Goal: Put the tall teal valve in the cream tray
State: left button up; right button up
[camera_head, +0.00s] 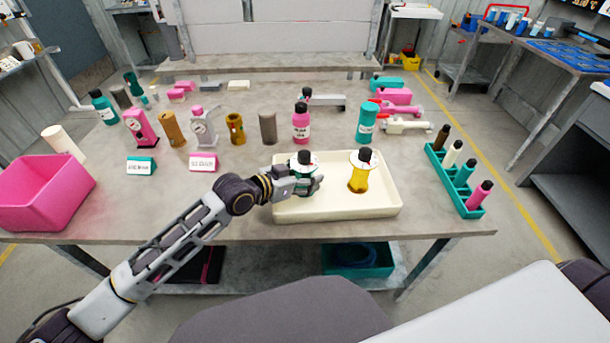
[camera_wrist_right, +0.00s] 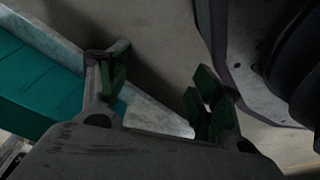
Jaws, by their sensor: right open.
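The tall teal valve (camera_head: 304,160) has a white disc and a black top. It is upright inside the cream tray (camera_head: 345,211), at the tray's left side. My left gripper (camera_head: 309,186) comes in from the left and is shut on the valve's body, hiding much of its lower part. Any gap between the valve's base and the tray floor is hidden. A yellow valve (camera_head: 358,181) with the same white disc and black top stands in the tray to the right. In the right wrist view my right gripper (camera_wrist_right: 160,88) is open, with nothing between its fingers.
A teal rack (camera_head: 467,190) with several bottles stands right of the tray. A pink bin (camera_head: 42,192) is at the table's left edge.

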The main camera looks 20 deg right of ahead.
aim_at(297, 177)
pick_arm(q)
jog(key=shift+r, duration=0.15)
pick_arm(e)
jog(key=shift+w+d, duration=0.1)
jog(key=shift+d, duration=0.05)
pick_arm(q)
jog(key=shift+v, duration=2.35)
jog(key=shift+p+v, duration=0.35)
jog(key=shift+v, duration=3.3)
pick_arm(e)
jog(key=shift+s+d+f, duration=0.35)
jog(key=shift+s+f, duration=0.2)
jog(key=shift+f, duration=0.05)
jog(key=shift+s+d+f, duration=0.3)
jog(key=shift+s+f, duration=0.25)
jog(key=shift+w+r, duration=0.15)
jog(key=shift+w, duration=0.1)
